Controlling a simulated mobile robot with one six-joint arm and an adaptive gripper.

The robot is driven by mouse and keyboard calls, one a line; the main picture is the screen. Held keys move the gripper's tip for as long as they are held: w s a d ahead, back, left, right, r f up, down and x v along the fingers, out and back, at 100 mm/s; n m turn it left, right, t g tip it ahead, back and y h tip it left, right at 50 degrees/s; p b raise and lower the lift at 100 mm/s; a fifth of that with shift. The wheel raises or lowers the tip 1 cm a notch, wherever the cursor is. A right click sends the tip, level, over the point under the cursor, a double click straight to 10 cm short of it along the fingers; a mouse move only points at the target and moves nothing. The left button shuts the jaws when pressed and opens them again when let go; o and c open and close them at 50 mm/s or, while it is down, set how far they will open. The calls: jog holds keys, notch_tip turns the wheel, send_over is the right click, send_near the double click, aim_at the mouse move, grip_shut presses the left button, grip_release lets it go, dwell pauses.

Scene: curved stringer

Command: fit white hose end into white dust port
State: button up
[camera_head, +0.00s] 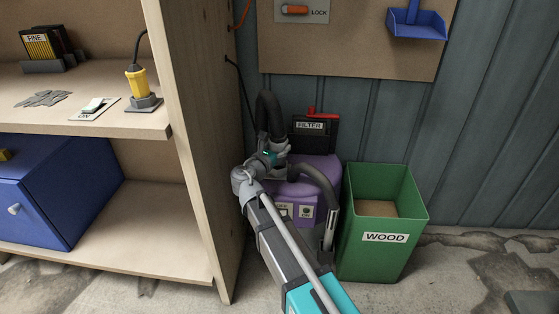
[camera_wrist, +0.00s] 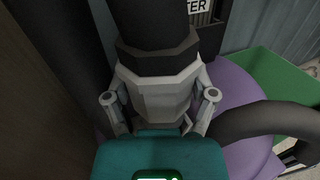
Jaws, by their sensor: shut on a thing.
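The white hose end (camera_wrist: 155,92) is a pale faceted cuff on a thick black hose (camera_wrist: 150,25) in the wrist view. My gripper (camera_wrist: 159,112) is shut on this cuff, with one finger on each side. In the head view my gripper (camera_head: 272,158) is beside the wooden shelf's side panel, over the left of a purple machine (camera_head: 318,172). The black hose (camera_head: 267,108) arches up above my gripper there. I cannot make out a white dust port in either view. The far end of the cuff is hidden.
The shelf side panel (camera_head: 197,130) stands close on the left. A green WOOD bin (camera_head: 385,255) stands right of the purple machine, which has a black FILTER box (camera_head: 318,137) behind it. A second dark hose (camera_head: 318,180) curves over the machine's front.

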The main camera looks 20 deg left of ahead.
dwell(0.3)
jog(key=shift+f+b, duration=1.9)
jog(key=shift+f, duration=0.1)
jog(key=o, duration=1.1)
jog(key=shift+o, duration=0.2)
jog(key=shift+r, duration=0.2)
jog(key=s+a, duration=0.2)
jog(key=s, duration=1)
